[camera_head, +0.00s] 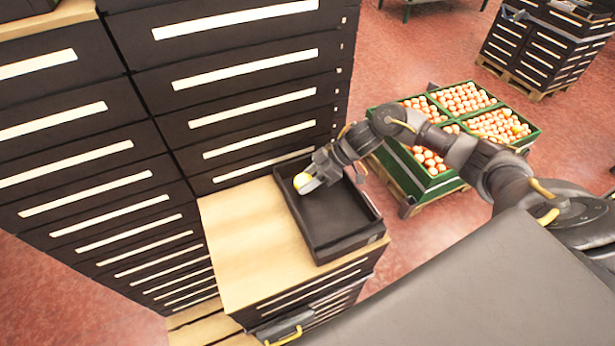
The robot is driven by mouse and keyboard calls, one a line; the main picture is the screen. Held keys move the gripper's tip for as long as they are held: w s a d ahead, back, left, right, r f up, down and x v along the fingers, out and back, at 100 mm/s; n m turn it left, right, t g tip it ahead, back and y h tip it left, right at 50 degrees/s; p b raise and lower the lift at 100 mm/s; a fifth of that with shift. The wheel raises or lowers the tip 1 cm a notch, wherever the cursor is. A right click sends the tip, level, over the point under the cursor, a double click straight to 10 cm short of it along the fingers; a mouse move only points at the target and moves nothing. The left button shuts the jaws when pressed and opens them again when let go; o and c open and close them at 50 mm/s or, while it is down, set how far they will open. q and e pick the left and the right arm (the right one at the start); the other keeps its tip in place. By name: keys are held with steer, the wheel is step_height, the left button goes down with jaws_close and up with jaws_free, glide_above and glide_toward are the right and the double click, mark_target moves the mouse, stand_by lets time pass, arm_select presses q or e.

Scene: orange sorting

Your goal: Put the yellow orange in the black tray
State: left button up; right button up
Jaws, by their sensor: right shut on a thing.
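The yellow orange (302,181) is between the fingers of my right gripper (308,183), at the upper left edge of the black tray. The gripper is shut on it. The black tray (345,240) lies on a light wooden top, and its visible floor is empty. My right arm reaches in from the right across the tray's far corner. Whether the orange touches the tray's rim or is held above it, I cannot tell. My left gripper cannot be made out; only a small grey and yellow piece shows at the bottom edge.
Tall stacks of black crates (70,130) stand close behind and left of the tray. The wooden top (245,240) is bare left of the tray. Green crates (440,182) full of oranges stand on a pallet at the right. More black crates (530,50) stand far right.

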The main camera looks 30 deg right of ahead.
steer(key=o, duration=1)
steer(key=shift+f, duration=0.1)
steer(key=b+v, duration=0.3)
steer(key=v, duration=0.9)
steer(key=shift+s, duration=0.1)
